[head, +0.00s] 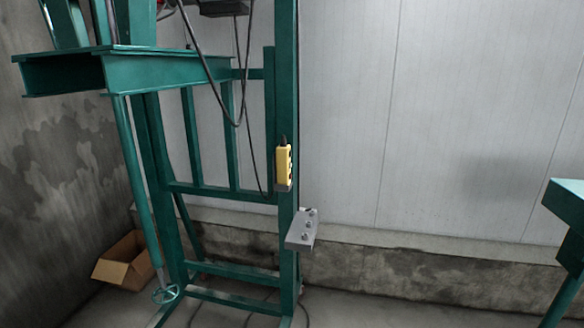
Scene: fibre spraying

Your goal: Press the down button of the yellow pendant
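The yellow pendant (284,166) hangs upright on the green post near the middle of the head view, with a dark cable at its top. Its dark buttons face right and are too small to tell apart, so I cannot make out which one is the down button. Neither of my grippers shows in the head view.
A green steel frame (230,190) carries the pendant. An open cardboard box (124,262) lies at lower left. Another green structure (566,203) stands at the right edge. Cables hang beside the post.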

